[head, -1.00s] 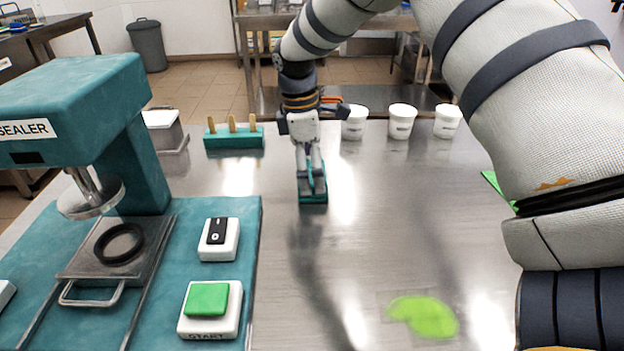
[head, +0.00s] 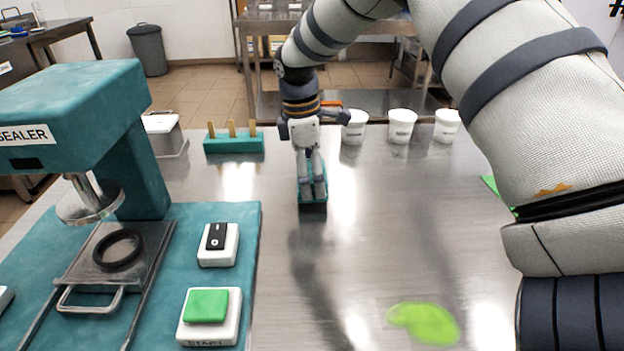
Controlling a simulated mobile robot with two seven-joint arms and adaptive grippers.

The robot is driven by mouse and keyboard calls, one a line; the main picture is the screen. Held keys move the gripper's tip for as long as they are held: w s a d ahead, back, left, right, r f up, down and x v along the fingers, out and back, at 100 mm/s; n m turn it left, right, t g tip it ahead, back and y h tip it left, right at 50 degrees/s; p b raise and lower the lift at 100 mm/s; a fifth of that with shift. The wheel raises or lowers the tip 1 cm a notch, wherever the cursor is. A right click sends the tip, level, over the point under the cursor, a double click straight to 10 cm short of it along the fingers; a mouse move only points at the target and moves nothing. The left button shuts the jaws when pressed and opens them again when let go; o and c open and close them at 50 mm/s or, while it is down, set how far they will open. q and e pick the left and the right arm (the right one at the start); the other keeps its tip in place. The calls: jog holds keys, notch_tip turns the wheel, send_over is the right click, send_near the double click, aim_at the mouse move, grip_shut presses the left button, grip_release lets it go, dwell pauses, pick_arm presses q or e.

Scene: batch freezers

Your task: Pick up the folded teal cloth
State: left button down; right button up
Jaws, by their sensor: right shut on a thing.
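The folded teal cloth (head: 313,204) is in the middle of the steel table in the head view, a small teal block mostly hidden behind my gripper. My right gripper (head: 312,190) points down at it, with its fingers closed on the cloth. I cannot tell whether the cloth is touching the table or just above it. My left gripper is not in view.
A teal sealer (head: 75,130) with a green start button (head: 206,305) stands at left. A teal holder with wooden sticks (head: 234,144) and white cups (head: 402,126) stand at the back. A green puddle (head: 425,323) lies in front.

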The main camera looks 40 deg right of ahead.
jog(key=s+a+r, duration=0.1)
jog(key=r, duration=0.1)
jog(key=s+a+r+p, duration=0.1)
jog(key=r, duration=0.2)
jog(key=s+r+p, duration=0.1)
jog(key=r, duration=0.2)
jog(key=shift+s+a, duration=0.15)
jog(key=shift+a, duration=0.25)
jog(key=s+a+r+p, duration=0.1)
jog(key=s+a+r, duration=0.2)
jog(key=s+a, duration=0.3)
jog(key=shift+s+a+r+p, duration=0.15)
jog(key=shift+s+r+p, duration=0.2)
jog(key=shift+s, duration=0.35)
jog(key=o, duration=0.7)
jog(key=shift+c, duration=0.2)
jog(key=c, duration=0.4)
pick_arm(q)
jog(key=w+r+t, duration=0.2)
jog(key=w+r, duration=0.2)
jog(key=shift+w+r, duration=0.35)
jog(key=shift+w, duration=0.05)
pick_arm(e)
jog(key=shift+f, duration=0.15)
jog(key=shift+c, duration=0.2)
